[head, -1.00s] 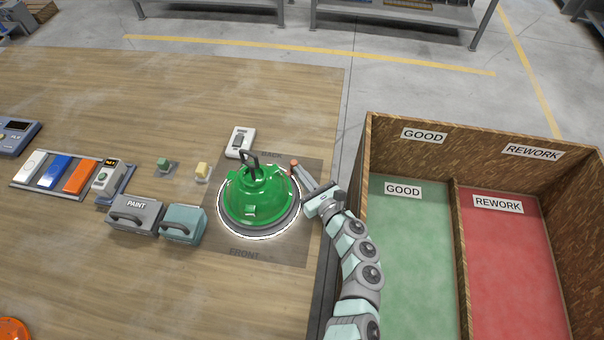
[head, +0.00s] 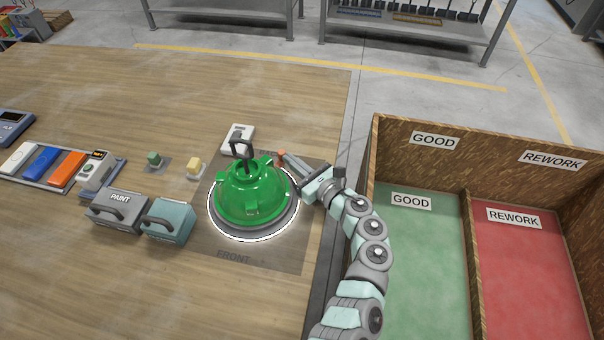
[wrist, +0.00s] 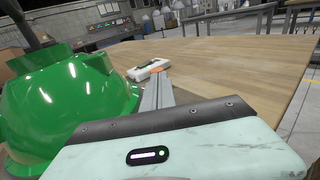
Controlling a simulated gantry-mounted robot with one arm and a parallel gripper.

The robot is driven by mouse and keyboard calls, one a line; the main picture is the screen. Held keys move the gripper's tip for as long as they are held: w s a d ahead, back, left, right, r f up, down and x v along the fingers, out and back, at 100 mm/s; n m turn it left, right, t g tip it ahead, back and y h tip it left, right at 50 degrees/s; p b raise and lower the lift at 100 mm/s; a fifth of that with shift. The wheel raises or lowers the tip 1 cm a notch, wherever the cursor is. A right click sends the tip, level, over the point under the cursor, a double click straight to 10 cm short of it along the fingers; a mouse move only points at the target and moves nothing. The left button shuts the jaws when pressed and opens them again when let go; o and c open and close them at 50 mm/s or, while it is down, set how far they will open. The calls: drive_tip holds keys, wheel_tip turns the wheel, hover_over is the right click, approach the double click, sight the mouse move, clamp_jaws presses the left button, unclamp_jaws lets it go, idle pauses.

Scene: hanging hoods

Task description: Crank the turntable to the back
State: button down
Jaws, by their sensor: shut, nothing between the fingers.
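A green domed hood (head: 252,192) with lugs and a dark hook on top sits on the round grey turntable (head: 240,236), which has a white ring. The hood also fills the left of the wrist view (wrist: 65,100). A small orange knob (head: 281,154) is behind and right of the hood; it also shows in the wrist view (wrist: 157,66). My gripper (head: 290,162) is shut and empty at the hood's back right. Its fingertips are at the knob; I cannot tell whether they touch it. Any crank arm under the knob is hidden.
A white switch box (head: 238,138) lies behind the hood. A grey PAINT box (head: 117,210) and a teal box (head: 168,221) stand to the left. The GOOD and REWORK bin (head: 462,210) is close on my arm's right.

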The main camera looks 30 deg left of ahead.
sight(279, 151)
drive_tip(key=shift+w+a+f+g+b, duration=0.15)
drive_tip(key=shift+a+b, duration=0.3)
drive_tip(key=shift+b, duration=0.5)
drive_tip(key=shift+a+f+g+b, duration=0.15)
drive_tip(key=shift+a+b, duration=0.25)
drive_tip(key=shift+b, duration=0.5)
drive_tip(key=b, duration=0.1)
drive_tip(key=a+n+g+b, duration=0.1)
drive_tip(key=b, duration=0.1)
drive_tip(key=shift+w+r, duration=0.15)
drive_tip(key=shift+w, duration=0.2)
drive_tip(key=shift+w+a+r+n+g+y+b, duration=0.1)
drive_tip(key=shift+a+n+g+y+b, duration=0.3)
drive_tip(key=shift+g+b, duration=0.45)
drive_tip(key=shift+a+n+g+b, duration=0.4)
drive_tip(key=shift+a+b, duration=0.1)
drive_tip(key=shift+b, duration=0.5)
drive_tip(key=shift+a+g, duration=0.2)
drive_tip(key=shift+g, duration=0.05)
drive_tip(key=shift+s, duration=0.2)
drive_tip(key=d, duration=0.3)
drive_tip(key=d+p, duration=0.1)
drive_tip(key=d, duration=0.3)
drive_tip(key=d+p, duration=0.1)
drive_tip(key=d, duration=0.3)
drive_tip(key=shift+s+r, duration=0.15)
drive_tip(key=shift+r, duration=0.15)
